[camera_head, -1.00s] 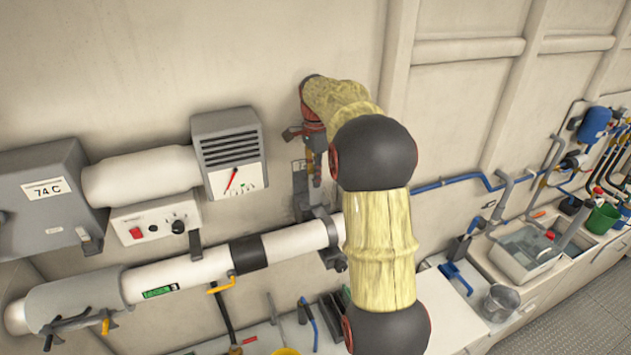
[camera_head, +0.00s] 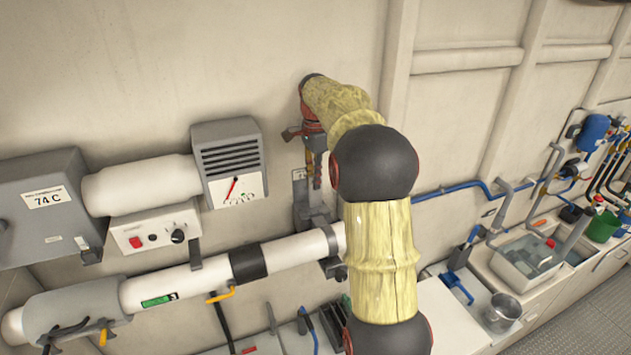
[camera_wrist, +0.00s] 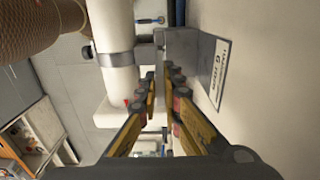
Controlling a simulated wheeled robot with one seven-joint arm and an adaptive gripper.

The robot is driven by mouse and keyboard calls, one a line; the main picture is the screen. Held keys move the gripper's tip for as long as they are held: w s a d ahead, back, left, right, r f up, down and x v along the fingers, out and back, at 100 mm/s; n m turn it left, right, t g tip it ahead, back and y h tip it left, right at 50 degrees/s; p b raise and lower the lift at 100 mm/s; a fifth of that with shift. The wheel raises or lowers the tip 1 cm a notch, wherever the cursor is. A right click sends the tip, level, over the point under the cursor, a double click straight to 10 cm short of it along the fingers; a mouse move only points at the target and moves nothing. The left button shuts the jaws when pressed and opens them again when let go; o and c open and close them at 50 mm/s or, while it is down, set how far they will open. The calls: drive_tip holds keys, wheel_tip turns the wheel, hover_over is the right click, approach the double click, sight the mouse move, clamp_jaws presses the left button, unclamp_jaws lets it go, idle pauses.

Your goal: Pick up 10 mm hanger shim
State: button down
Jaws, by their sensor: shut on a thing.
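My gripper (camera_head: 315,180) points down by the wall behind a grey hanger bracket on the white pipe (camera_head: 292,258). In the wrist view its two yellow fingers (camera_wrist: 159,82) are close together, with a thin grey piece (camera_wrist: 159,40) at the tips, which I take to be the hanger shim. The fingers and pipe clamp hide most of it, and its thickness cannot be read. A grey block with a white label (camera_wrist: 216,75) stands right of the fingers; the label is tilted and too small to read surely. The clamp band (camera_wrist: 116,59) wraps the pipe on the left.
A gauge box (camera_head: 228,160), a control box (camera_head: 155,228) and a grey box marked 74 C (camera_head: 45,205) are on the wall at left. A worktop with a sink tub (camera_head: 525,262) and a metal pot (camera_head: 501,310) lies at right. The upper wall is clear.

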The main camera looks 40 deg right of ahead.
drive_tip(key=s+a+b, duration=0.3)
drive_tip(key=s+b, duration=0.4)
drive_tip(key=s, duration=0.5)
drive_tip(key=shift+s+a, duration=0.15)
drive_tip(key=shift+s, duration=0.2)
idle(0.6)
idle(0.5)
